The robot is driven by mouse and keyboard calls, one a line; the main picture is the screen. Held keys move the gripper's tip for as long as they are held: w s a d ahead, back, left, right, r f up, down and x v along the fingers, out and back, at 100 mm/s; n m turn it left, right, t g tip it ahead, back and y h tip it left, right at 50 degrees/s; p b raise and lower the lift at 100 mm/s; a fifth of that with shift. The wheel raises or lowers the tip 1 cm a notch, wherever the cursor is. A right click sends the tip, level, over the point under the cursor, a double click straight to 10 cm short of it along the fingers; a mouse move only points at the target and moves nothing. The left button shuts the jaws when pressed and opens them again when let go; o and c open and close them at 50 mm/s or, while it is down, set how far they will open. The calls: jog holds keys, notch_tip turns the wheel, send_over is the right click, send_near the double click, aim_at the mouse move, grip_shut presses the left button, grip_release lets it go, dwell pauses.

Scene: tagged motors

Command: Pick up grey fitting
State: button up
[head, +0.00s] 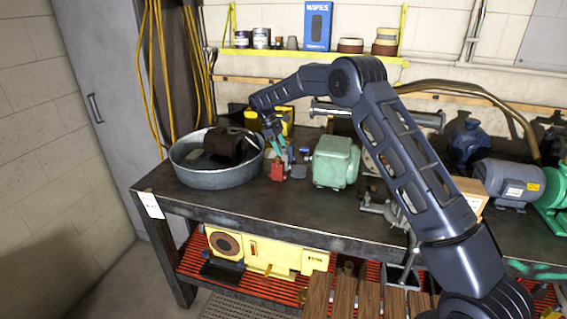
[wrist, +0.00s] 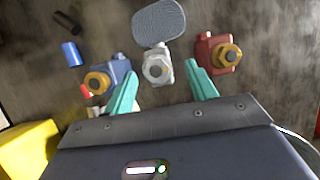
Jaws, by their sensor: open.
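The grey fitting (wrist: 158,68) is a small pale piece with a round nut-like end. In the wrist view it lies on the dark bench top, between and slightly beyond the tips of my gripper (wrist: 161,74). The gripper's teal fingers are spread apart and nothing is held in them. A blue fitting with a brass nut (wrist: 112,73) lies beside the left finger. A red fitting with a brass nut (wrist: 217,52) lies to the right. In the head view my gripper (head: 278,146) points down near the red fitting (head: 277,172); the grey fitting is hard to make out there.
A grey oval pad (wrist: 158,22) lies just beyond the grey fitting. A blue cylinder (wrist: 71,54) and a yellow object (wrist: 27,150) are at left in the wrist view. A metal tub (head: 215,176) stands left of my gripper, a green motor (head: 334,163) right. The bench front is clear.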

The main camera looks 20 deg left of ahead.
aim_at(285, 157)
jog(key=shift+x, duration=2.8)
jog(key=shift+w, duration=0.1)
jog(key=shift+c, duration=0.3)
grip_shut()
